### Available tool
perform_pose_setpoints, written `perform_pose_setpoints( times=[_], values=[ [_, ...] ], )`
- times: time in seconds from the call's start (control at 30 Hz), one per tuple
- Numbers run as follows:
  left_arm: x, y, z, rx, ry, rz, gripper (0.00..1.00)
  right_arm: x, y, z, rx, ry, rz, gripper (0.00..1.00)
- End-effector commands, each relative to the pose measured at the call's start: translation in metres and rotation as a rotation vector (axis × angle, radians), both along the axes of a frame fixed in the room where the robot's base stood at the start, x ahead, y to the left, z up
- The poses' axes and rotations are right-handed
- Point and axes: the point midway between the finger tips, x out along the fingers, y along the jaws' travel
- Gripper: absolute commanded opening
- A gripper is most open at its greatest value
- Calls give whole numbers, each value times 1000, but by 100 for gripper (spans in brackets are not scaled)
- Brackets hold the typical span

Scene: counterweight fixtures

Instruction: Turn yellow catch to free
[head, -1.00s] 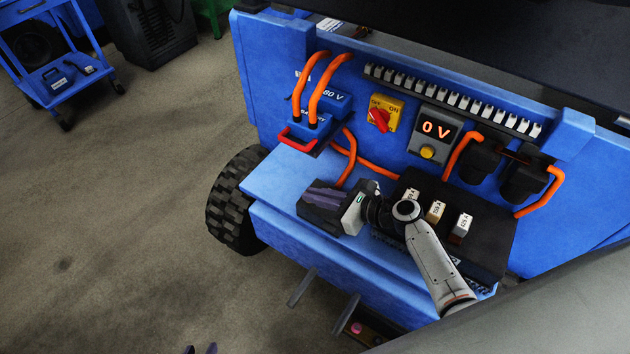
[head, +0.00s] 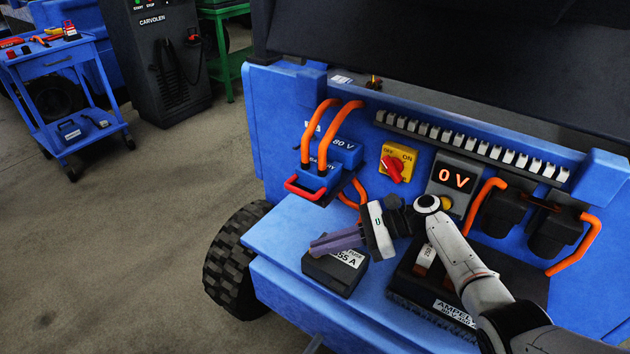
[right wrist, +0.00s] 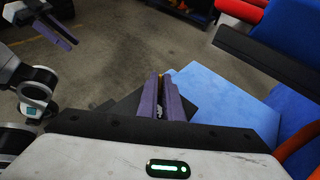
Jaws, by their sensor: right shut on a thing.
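A small yellowish piece (head: 374,82) stands at the rim above the blue panel; I cannot tell whether it is the yellow catch. A yellow switch plate (head: 398,159) with a red knob, marked OFF and ON, is on the panel. My right gripper (head: 336,242) is above a black fuse box (head: 334,275) labelled 355 A. In the right wrist view its purple fingers (right wrist: 164,98) are shut on a small light thing (right wrist: 160,110), mostly hidden; a yellow speck shows near their tips. My left gripper (right wrist: 58,32) appears open and empty there, outside the head view.
A red-handled battery plug (head: 318,182) with orange cables is left of the switch. A display (head: 455,179) reads 0 V. A black fuse holder (head: 405,285) lies partly under my right arm. A blue trolley (head: 65,60) stands far left, with open floor between.

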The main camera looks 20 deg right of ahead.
Motion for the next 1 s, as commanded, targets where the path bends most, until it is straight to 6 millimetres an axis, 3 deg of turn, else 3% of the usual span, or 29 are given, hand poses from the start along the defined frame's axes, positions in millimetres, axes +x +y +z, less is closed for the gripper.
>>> perform_pose_setpoints(
  times=[0.03,0.2,0.8,0.83,0.9,1.0],
  values=[
    [1,-1,-9,-5,-4,1,30,1,2,-2,8,-3,33,0],
    [1,-1,-17,-11,-5,3,30,1,3,0,9,-2,98,0],
    [-4,2,-21,-7,3,0,30,1,5,4,12,-1,143,0],
    [-4,2,-21,-6,2,-1,30,1,5,4,12,-1,143,11],
    [-3,2,-21,-5,1,0,30,1,5,3,12,-1,140,23],
    [-3,3,-21,-5,1,0,30,1,4,2,9,0,138,25]
  ],
)
